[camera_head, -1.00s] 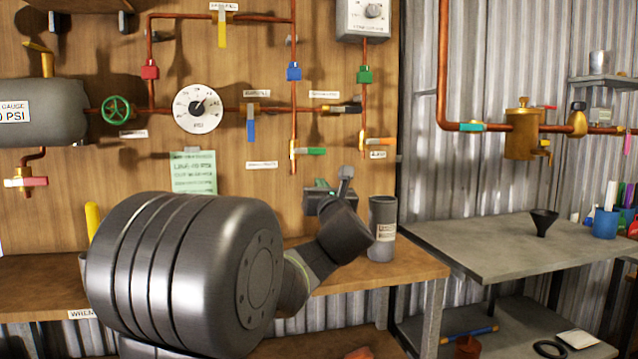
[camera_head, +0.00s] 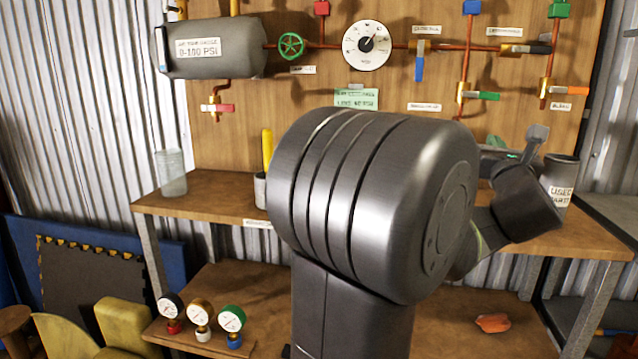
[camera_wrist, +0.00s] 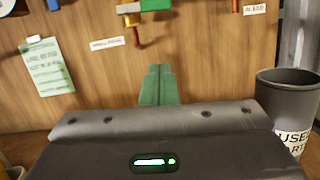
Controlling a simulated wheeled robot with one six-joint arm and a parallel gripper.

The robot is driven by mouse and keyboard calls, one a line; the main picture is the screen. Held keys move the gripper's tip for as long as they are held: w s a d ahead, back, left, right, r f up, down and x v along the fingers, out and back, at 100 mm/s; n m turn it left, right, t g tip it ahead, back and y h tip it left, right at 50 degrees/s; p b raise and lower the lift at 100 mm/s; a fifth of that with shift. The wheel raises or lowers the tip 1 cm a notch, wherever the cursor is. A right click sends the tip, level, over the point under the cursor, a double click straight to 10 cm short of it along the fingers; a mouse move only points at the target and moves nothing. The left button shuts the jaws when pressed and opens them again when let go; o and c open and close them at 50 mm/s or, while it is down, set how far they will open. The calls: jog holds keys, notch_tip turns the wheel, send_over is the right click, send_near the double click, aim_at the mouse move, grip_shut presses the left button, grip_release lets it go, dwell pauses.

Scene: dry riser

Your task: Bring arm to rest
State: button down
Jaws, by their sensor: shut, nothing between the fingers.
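My arm fills the middle of the head view, its large grey joint in front of the workbench (camera_head: 222,190). The arm bends to the right. My gripper (camera_wrist: 158,75) shows in the wrist view as green fingers close together, with nothing between them. They point at the wooden board (camera_wrist: 215,75). In the head view the gripper is mostly hidden behind my wrist, left of the dark used-parts can (camera_head: 563,175). That can also stands at the right in the wrist view (camera_wrist: 285,105), apart from the fingers.
The board carries copper pipes, a dial gauge (camera_head: 367,45), a green handwheel (camera_head: 291,46), a grey tank (camera_head: 212,47) and a green note (camera_head: 357,98). A clear glass (camera_head: 171,172) stands on the bench's left end. Three small gauges (camera_head: 200,314) stand on the lower shelf.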

jog(key=w+d+r+p, duration=0.2)
jog(key=w+r+p, duration=0.3)
jog(key=w, duration=0.3)
jog(key=shift+r, duration=0.5)
jog(key=shift+d, duration=0.1)
